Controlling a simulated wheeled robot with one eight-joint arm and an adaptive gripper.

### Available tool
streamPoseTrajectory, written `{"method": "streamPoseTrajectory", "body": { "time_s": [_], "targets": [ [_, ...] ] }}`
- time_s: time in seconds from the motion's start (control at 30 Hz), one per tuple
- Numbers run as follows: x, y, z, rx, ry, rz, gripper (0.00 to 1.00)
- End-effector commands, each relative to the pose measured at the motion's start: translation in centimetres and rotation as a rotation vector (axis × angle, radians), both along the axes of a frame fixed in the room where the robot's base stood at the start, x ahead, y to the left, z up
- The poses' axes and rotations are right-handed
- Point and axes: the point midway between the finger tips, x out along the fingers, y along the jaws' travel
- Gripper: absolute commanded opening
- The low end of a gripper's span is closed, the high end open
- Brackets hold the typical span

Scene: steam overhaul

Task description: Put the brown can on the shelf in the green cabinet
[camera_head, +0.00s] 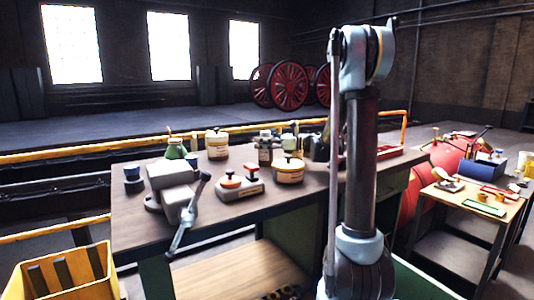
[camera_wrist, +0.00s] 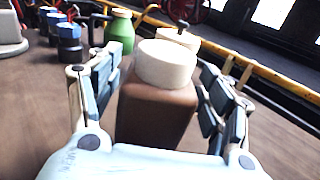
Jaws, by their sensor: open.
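In the wrist view, a brown can-like container (camera_wrist: 155,112) with a thick cream lid (camera_wrist: 165,64) stands on the bench between my gripper's fingers. My gripper (camera_wrist: 160,72) is open, with one finger on each side of the container; I cannot tell whether either finger touches it. In the head view my arm hides most of this spot, and the brown container cannot be made out there. I cannot pick out the green cabinet or its shelf for certain in either view.
The workbench (camera_head: 130,207) holds a grey vise (camera_head: 172,185), a cream tin (camera_head: 288,170), a green bottle (camera_wrist: 120,32) and blue-topped jars (camera_wrist: 70,42). A second cream-lidded can (camera_wrist: 178,36) stands just behind the container. A yellow crate (camera_head: 65,275) is at lower left; a side table (camera_head: 470,205) is at right.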

Motion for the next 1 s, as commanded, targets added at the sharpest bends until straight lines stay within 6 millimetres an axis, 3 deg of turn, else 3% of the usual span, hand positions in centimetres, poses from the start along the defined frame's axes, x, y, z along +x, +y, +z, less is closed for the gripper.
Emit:
{"method": "streamPoseTrajectory", "body": {
  "time_s": [0.2, 0.43, 0.73, 1.0],
  "targets": [
    [0.5, 2.5, 0.1, 0.0, 0.0, 0.001, 0.72],
    [0.5, 2.7, 0.1, 0.0, 0.0, 0.0, 0.72],
    [0.5, 2.6, 0.1, 0.0, 0.0, 0.0, 0.09],
    [0.5, 2.6, 0.1, 0.0, 0.0, -0.001, 0.06]
  ]
}}
